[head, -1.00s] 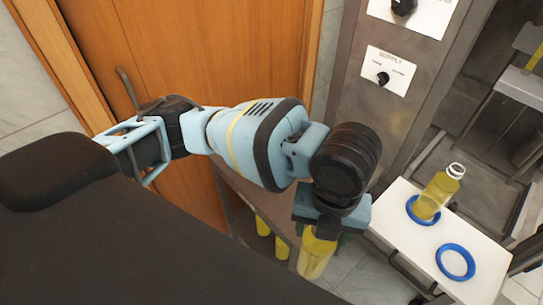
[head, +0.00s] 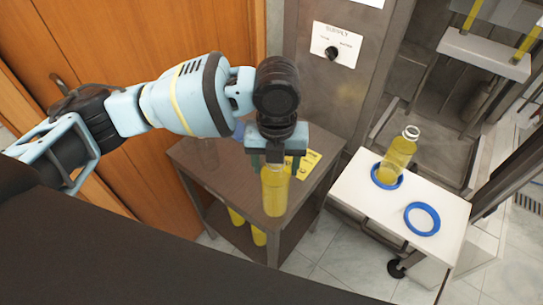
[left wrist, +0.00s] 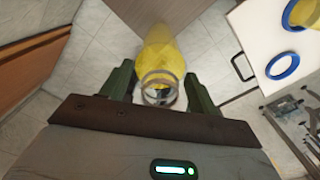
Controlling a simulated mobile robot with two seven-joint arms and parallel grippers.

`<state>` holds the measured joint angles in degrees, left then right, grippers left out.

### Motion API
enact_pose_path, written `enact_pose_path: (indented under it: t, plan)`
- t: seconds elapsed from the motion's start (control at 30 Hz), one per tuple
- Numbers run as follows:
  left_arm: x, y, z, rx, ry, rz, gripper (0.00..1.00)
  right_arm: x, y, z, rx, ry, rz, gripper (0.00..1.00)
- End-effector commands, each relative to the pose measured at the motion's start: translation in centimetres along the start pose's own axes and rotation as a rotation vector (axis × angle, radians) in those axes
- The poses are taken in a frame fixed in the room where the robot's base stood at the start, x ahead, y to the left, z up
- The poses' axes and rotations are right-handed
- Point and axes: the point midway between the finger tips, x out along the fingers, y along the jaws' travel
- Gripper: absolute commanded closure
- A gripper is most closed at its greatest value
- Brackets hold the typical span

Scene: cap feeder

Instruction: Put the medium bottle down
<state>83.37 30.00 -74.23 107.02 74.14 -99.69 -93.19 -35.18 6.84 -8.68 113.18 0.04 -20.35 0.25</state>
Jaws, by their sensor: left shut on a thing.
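My left gripper (head: 275,160) is shut on a yellow-filled clear bottle (head: 275,192), which hangs upright below it. In the head view the bottle overlaps the front part of a small brown table (head: 195,160); its height over the table cannot be told. In the left wrist view the bottle (left wrist: 158,52) is between the two dark green fingers (left wrist: 160,85), with tiled floor around it. A second yellow bottle (head: 397,157) stands tilted in the picture inside a blue ring (head: 387,183) on a white cart top (head: 355,195). My right gripper is not in view.
An empty blue ring (head: 422,219) lies on the cart top. A yellow card (head: 302,164) is on the brown table. Yellow bottles (head: 258,236) show on its lower shelf. Wooden doors (head: 120,40) are at left.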

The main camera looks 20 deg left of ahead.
Motion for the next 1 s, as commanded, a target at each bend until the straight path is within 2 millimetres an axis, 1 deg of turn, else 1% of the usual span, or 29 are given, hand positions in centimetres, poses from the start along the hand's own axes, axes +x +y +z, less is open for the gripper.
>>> enact_pose_path:
  t: [0.03, 0.1, 0.23, 0.57, 0.7, 1.0]
  plan:
    - [0.0, 0.2, 1.1, -0.005, -0.001, 0.000, 1.00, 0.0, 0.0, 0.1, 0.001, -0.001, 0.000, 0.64]
    - [0.1, 0.6, 2.1, -0.004, -0.001, 0.000, 1.00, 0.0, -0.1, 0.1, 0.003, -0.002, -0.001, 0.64]
    - [0.2, 0.8, 3.4, -0.002, -0.001, -0.001, 1.00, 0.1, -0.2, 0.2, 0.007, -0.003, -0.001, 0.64]
    - [0.2, 1.0, 3.9, 0.000, -0.002, -0.001, 1.00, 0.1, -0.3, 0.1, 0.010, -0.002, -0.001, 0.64]
    - [0.4, 1.2, 4.7, -0.001, -0.001, 0.000, 1.00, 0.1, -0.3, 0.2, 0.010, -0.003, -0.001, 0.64]
    - [3.4, 1.2, 4.6, -0.001, -0.002, 0.000, 1.00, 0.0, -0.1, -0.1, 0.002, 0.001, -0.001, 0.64]
